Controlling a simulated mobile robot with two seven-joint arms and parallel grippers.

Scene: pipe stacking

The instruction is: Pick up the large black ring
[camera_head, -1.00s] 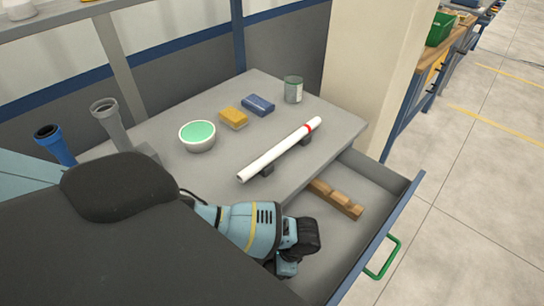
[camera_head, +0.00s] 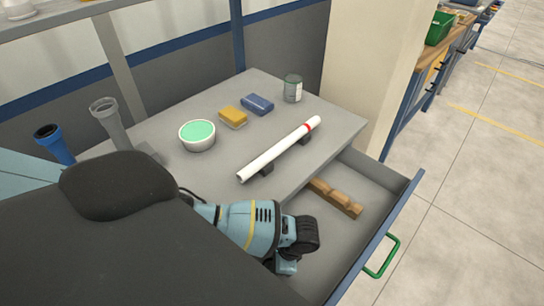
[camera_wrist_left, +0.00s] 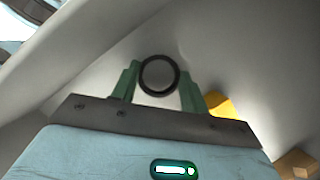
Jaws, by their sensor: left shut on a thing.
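The large black ring (camera_wrist_left: 158,94) shows in the left wrist view as a dark round band between the two green fingers of my left gripper (camera_wrist_left: 160,82). The fingers are shut on it, one at each side, and its opening faces the camera. In the head view my left arm reaches down into the open drawer (camera_head: 378,190). The fingertips and the ring are hidden there behind the wrist. My right gripper is in neither view.
A wooden block (camera_head: 335,197) lies in the drawer, which has a green handle (camera_head: 382,258). On the grey worktop (camera_head: 335,125) are a white pipe (camera_head: 275,152) on supports, a bowl (camera_head: 197,140), a yellow sponge (camera_head: 233,118), a blue block (camera_head: 258,104) and a can (camera_head: 293,88).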

